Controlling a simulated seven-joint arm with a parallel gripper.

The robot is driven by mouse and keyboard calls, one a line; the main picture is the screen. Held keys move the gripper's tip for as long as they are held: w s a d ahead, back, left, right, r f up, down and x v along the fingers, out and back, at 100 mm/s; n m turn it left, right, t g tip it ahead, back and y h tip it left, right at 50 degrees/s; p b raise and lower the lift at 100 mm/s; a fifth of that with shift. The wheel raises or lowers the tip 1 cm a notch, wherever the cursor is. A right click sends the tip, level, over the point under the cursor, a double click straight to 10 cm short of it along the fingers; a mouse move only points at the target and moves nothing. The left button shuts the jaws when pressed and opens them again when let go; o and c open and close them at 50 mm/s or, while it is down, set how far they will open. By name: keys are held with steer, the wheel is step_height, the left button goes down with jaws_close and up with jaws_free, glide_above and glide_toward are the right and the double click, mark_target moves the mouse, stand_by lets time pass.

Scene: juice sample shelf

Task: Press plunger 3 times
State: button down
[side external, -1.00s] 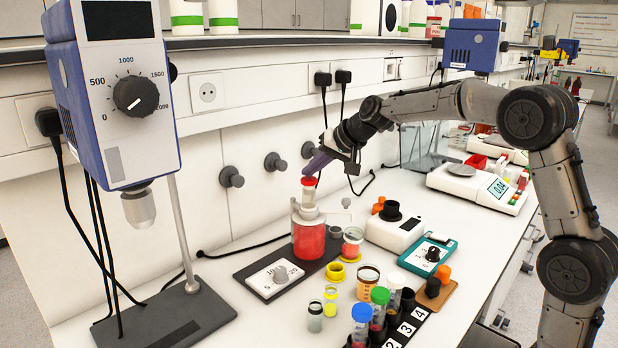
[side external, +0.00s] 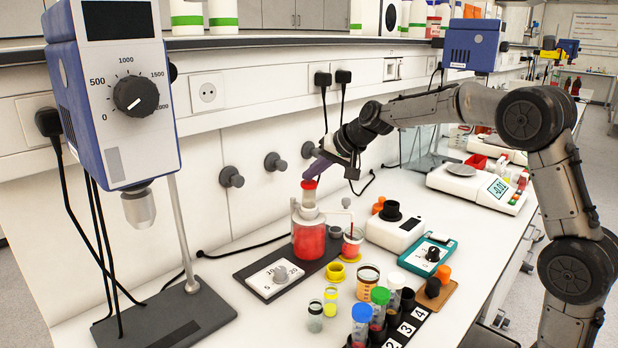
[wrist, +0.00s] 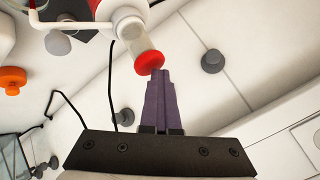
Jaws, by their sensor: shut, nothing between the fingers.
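The dispenser is a bottle of red liquid (side external: 309,238) with a pale top and a side spout. Its plunger has a red cap (side external: 309,184) above a clear tube, which also shows in the wrist view (wrist: 149,63). Some of the tube shows between cap and bottle top. My gripper (side external: 315,170) is shut and empty, with its purple fingers side by side. The fingertips (wrist: 161,76) are at the edge of the red cap; I cannot tell whether they touch. A small cup (side external: 351,248) with red in it stands right of the bottle, on a yellow ring.
The bottle stands on a dark plate (side external: 253,286) with a dial unit. Several sample tubes and jars stand in front right. A white device (side external: 393,232) and a teal device (side external: 427,256) are to the right. A blue stirrer (side external: 115,90) stands at left; wall knobs are behind.

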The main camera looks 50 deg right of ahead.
mark_target(312, 183)
steer(key=shift+f, duration=0.2)
steer(key=shift+r, duration=1.4)
steer(key=shift+r, duration=0.1)
steer(key=shift+r, duration=2.45)
steer(key=shift+a, duration=0.1)
steer(key=s+a+r+t, duration=0.1)
steer(key=s+a+r, duration=0.3)
steer(key=r, duration=0.2)
steer(key=s+a+n, duration=0.3)
steer(key=s+a, duration=0.2)
steer(key=s, duration=0.8)
steer(key=s+f+n+g+h, duration=0.1)
steer(key=s+f+n+g, duration=0.3)
steer(key=s+f, duration=1.4)
steer(key=s, duration=0.4)
steer(key=shift+s+d+f+n+g, duration=0.2)
steer(key=shift+f+n+g, duration=0.1)
steer(key=shift+f+n, duration=0.1)
